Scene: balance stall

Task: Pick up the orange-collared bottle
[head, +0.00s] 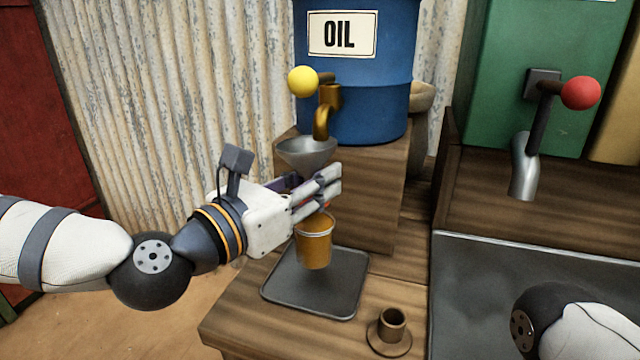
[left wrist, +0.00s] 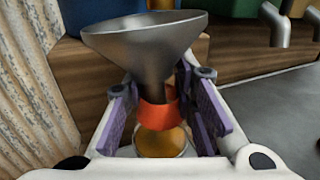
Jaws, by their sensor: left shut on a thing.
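The orange-collared bottle (head: 314,248) has an amber body and hangs or stands over the dark tray (head: 285,297); I cannot tell whether its base touches it. In the left wrist view its orange collar (left wrist: 158,113) sits between the purple finger pads, under a grey metal funnel (left wrist: 145,45). The funnel also shows in the head view (head: 306,152), upright below the brass oil tap. My left gripper (head: 325,190) is shut on the bottle at its collar, which its fingers mostly hide in the head view. My right gripper is out of view; only part of that arm shows at the lower right.
A blue oil drum (head: 362,98) with a brass tap (head: 322,122) and yellow knob (head: 303,81) stands behind on a wooden block. A small brown cup-like holder (head: 391,328) stands right of the tray. A red-knobbed tap (head: 524,165) hangs over a grey surface at right.

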